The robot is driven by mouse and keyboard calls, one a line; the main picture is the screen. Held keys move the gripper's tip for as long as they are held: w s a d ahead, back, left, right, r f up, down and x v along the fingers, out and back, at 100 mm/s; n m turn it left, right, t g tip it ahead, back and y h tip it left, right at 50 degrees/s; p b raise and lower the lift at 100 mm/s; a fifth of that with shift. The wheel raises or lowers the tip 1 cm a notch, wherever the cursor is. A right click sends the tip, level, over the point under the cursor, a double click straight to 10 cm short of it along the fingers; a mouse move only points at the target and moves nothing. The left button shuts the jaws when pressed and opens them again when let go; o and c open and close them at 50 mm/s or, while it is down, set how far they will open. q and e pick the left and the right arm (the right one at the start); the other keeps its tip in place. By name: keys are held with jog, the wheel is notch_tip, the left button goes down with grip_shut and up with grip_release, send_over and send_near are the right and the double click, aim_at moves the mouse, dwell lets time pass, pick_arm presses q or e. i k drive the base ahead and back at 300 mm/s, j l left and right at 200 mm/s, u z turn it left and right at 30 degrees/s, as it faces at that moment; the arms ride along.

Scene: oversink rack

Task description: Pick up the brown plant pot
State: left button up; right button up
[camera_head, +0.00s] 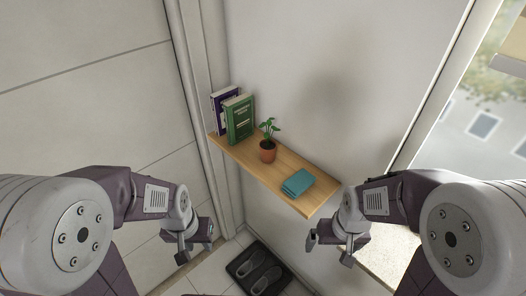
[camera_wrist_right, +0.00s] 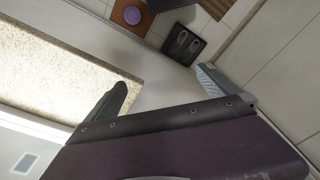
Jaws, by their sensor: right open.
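The brown plant pot (camera_head: 267,152), with a green leafy plant in it, stands upright on a wooden wall shelf (camera_head: 247,155), near the shelf's middle. My left gripper (camera_head: 194,250) is below and to the left of the shelf in the head view, with its fingers apart and empty. My right gripper (camera_head: 330,248) is below and to the right of the shelf's near end, open and empty. Its spread fingers (camera_wrist_right: 167,90) also show in the right wrist view, with nothing between them. The pot cannot be made out in that view. Neither gripper touches the pot.
A green book (camera_head: 239,118) and a purple book (camera_head: 222,97) stand to the left of the pot. A folded teal cloth (camera_head: 297,183) lies to its right. A dark tray with footwear (camera_head: 259,270) sits on the floor. A wall backs the shelf; a window is at right.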

aim_at(267, 146)
jog(key=i+j+z, duration=0.25)
jog(key=j+z, duration=0.25)
jog(key=j, duration=0.15)
jog(key=j+z, duration=0.25)
jog(key=j, duration=0.15)
